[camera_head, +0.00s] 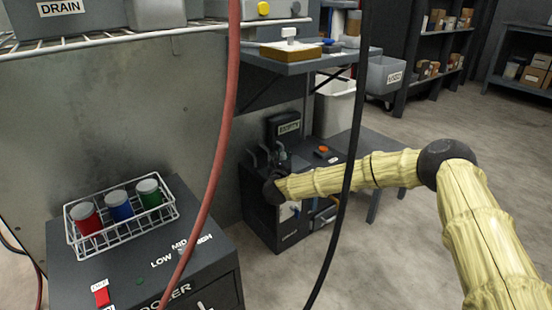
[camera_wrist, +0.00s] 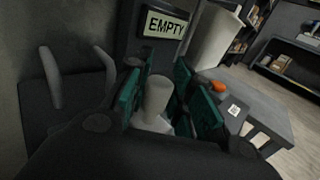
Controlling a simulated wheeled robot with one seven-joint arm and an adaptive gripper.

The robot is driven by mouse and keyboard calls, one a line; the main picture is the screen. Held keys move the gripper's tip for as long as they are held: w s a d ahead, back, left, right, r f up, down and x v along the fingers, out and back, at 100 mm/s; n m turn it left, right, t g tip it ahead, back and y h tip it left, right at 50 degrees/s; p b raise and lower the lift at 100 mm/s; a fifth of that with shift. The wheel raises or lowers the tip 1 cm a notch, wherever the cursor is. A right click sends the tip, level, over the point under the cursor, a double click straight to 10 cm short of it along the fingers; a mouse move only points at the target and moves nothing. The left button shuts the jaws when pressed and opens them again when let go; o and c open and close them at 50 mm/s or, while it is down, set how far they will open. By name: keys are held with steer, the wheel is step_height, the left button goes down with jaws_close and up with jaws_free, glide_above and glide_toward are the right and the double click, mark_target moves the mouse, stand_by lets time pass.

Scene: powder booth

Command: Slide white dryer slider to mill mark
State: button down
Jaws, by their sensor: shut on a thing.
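A pale white upright knob, which looks like the white slider (camera_wrist: 157,97), stands between the teal finger pads of my gripper (camera_wrist: 170,85) in the wrist view. My gripper is shut on it, and a paler base shows below the knob. In the head view my gripper (camera_head: 273,188) is over the dark machine (camera_head: 268,222) in the middle and hides the slider there. An "EMPTY" sign (camera_wrist: 166,25) stands behind the fingers. I cannot make out the mill mark in either view.
Upright grey prongs (camera_wrist: 107,75) stand left of my gripper. An orange button (camera_head: 323,149) is on the right. A red hose (camera_head: 229,95) and a black cable (camera_head: 352,140) hang in front. A wire rack (camera_head: 122,238) with colored jars is on a dark cabinet at lower left.

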steer(key=c, duration=1.2)
jaws_free()
steer(key=s, duration=0.4)
steer(key=s+a, duration=0.1)
steer(key=s, duration=0.3)
steer(key=s+a, duration=0.1)
steer(key=s, duration=0.2)
steer(key=shift+s, duration=0.4)
steer(key=shift+f, duration=0.1)
